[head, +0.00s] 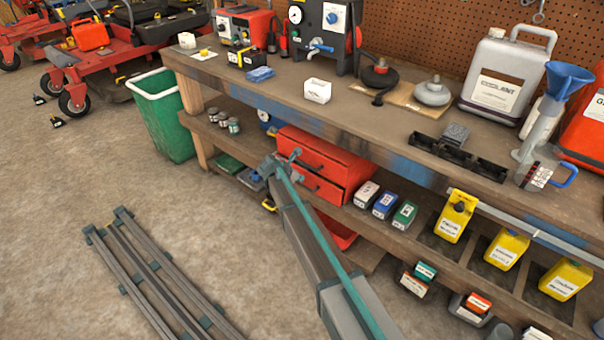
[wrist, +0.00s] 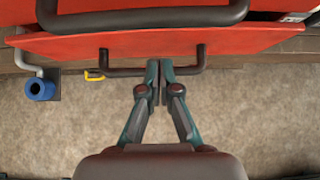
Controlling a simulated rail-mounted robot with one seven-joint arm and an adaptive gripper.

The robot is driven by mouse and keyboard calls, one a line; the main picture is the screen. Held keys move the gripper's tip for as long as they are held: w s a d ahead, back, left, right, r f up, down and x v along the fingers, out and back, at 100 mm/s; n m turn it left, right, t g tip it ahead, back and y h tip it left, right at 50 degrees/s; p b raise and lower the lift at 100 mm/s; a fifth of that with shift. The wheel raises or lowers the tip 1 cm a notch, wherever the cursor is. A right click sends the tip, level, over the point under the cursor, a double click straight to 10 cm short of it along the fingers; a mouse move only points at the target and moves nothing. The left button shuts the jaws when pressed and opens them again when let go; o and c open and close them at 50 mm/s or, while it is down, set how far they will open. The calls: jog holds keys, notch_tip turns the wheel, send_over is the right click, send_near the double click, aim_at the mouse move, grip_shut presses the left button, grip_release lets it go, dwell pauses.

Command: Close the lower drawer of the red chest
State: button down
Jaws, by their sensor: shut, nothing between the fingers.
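The red chest (head: 340,160) stands on the lower shelf of the workbench. Its two drawer fronts, each with a dark bar handle, face the open floor. In the wrist view, the lower drawer (wrist: 70,42) spans the top of the picture and seems to stand out past the upper front. Its handle (wrist: 125,71) lies below the red panel. My gripper (wrist: 160,64) is shut and empty, its fingertips over the middle of this handle; I cannot tell whether they touch. In the head view, my gripper (head: 291,157) is in front of the chest, and my arm hides part of its lower front.
The workbench top (head: 270,92) is above the chest. Small labelled boxes (head: 384,204) stand right of it on the shelf. A red tray (head: 338,232) shows lower down, behind my arm. A green bin (head: 165,120) stands left. The floor in front is mostly free, with metal rails (head: 150,270) lying on it.

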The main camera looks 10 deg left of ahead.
jog(key=v, duration=1)
jog(key=b, duration=1)
send_near(304, 172)
jog(key=x, duration=0.3)
jog(key=f+x, duration=0.1)
jog(key=x, duration=0.1)
jog(key=shift+s+a, duration=0.2)
jog(key=shift+s, duration=0.05)
jog(key=shift+w+d, duration=0.4)
jog(key=shift+w, duration=0.2)
jog(key=shift+w, duration=0.1)
